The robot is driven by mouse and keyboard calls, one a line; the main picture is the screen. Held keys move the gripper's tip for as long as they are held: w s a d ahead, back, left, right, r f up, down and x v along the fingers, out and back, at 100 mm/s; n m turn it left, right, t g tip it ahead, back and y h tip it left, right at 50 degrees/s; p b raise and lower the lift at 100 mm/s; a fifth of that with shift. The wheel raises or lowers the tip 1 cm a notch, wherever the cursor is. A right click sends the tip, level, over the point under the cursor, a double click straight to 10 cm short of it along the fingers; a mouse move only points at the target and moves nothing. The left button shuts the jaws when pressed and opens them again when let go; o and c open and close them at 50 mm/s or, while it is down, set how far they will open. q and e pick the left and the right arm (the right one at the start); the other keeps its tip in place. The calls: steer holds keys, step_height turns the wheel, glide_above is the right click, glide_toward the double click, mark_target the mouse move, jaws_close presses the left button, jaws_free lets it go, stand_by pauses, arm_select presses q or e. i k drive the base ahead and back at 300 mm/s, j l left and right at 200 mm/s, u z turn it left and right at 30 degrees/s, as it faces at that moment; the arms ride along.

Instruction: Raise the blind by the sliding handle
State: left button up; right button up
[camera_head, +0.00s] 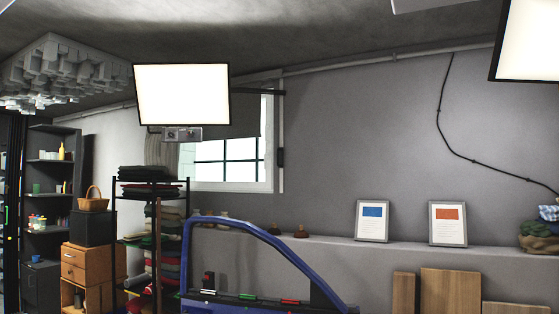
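The dark grey blind (246,118) hangs over the upper part of the window (226,172); the lower part of the window is uncovered and bright. A hanging lit panel hides the blind's left part. A thin pale vertical rail (282,120) runs down the wall just right of the window. A small black piece that looks like the sliding handle (281,158) sits on this rail, a little below the blind's lower edge. Neither of my grippers is in view.
A blue car door frame (270,240) stands in front, below the window. A black rack with folded cloths (150,188) stands to its left. The lit panel (181,94) hangs before the window. Picture frames (372,221) stand on the ledge at right.

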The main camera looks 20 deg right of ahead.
mark_target(280, 151)
steer(key=i+j+u, duration=0.2)
steer(key=i+u, duration=0.15)
steer(key=i, duration=0.2)
steer(key=i+u, duration=0.4)
steer(key=i, duration=0.15)
steer(key=i+u, duration=0.35)
steer(key=i, duration=0.2)
steer(key=i+l+u, duration=0.4)
steer(key=i, duration=0.15)
